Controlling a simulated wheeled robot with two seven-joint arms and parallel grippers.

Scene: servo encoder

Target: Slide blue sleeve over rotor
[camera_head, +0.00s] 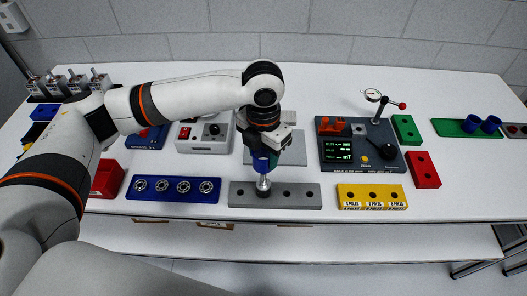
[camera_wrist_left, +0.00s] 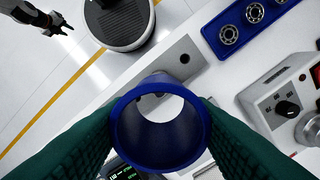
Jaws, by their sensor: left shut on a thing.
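My left gripper (camera_head: 264,158) is shut on the blue sleeve (camera_head: 259,165), with its green fingers on either side. It holds the sleeve above the grey block (camera_head: 305,198). In the left wrist view the sleeve (camera_wrist_left: 160,158) is a hollow blue tube between the green finger pads. A silver rotor (camera_head: 263,184) stands in the grey block directly below the sleeve. Whether the sleeve's lower end surrounds the rotor top I cannot tell. My right gripper (camera_wrist_left: 58,30) shows small and dark in the left wrist view, fingertips apart and empty, away from the table.
A blue block with bearings (camera_head: 172,189) lies left of the grey block, and a yellow block (camera_head: 371,198) lies right. Behind stand a grey control box (camera_head: 204,134) and a dark dial tester (camera_head: 362,150). A green tray (camera_head: 455,128) with blue sleeves is far right.

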